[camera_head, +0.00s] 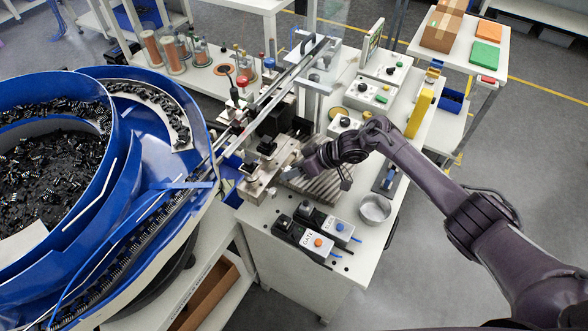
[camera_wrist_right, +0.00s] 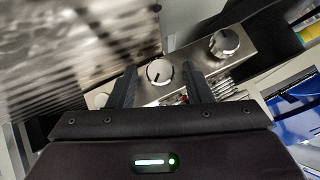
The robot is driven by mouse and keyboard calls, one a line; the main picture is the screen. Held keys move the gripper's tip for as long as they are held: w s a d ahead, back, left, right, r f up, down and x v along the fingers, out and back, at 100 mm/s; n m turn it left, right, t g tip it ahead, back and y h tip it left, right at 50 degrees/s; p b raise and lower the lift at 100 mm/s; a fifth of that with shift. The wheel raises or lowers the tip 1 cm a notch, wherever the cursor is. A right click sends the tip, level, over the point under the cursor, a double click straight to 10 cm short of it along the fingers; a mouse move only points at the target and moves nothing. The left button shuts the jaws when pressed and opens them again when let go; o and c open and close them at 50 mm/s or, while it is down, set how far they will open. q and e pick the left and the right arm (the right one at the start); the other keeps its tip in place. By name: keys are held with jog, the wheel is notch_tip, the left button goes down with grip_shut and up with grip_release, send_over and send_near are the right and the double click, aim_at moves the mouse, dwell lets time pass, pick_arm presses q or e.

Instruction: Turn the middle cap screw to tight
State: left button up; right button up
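In the right wrist view, the middle cap screw (camera_wrist_right: 160,72) is a round silver head with a dark mark line on its face. It sits on a metal block (camera_wrist_right: 196,66) between the fingers of my right gripper (camera_wrist_right: 161,80). The fingers are open, with a gap on each side of the screw. A second cap screw (camera_wrist_right: 224,43) is to the upper right, and another round head (camera_wrist_right: 97,100) is partly hidden behind the left finger. In the head view my right gripper (camera_head: 298,170) is beside the metal block (camera_head: 256,188). My left gripper is not in view.
A blue bowl feeder (camera_head: 190,150) with many black connectors fills the left. Two control boxes (camera_head: 318,230) and a small metal bowl (camera_head: 375,209) stand on the front of the white table. A ribbed metal plate (camera_head: 322,188) lies under my right gripper.

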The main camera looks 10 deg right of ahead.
jog(key=shift+d+r, duration=0.1)
jog(key=b+v, duration=0.1)
jog(key=v, duration=0.5)
jog(key=shift+d, duration=0.15)
jog(key=shift+s+d+r, duration=0.2)
jog(key=shift+d+r, duration=0.2)
jog(key=shift+r, duration=0.1)
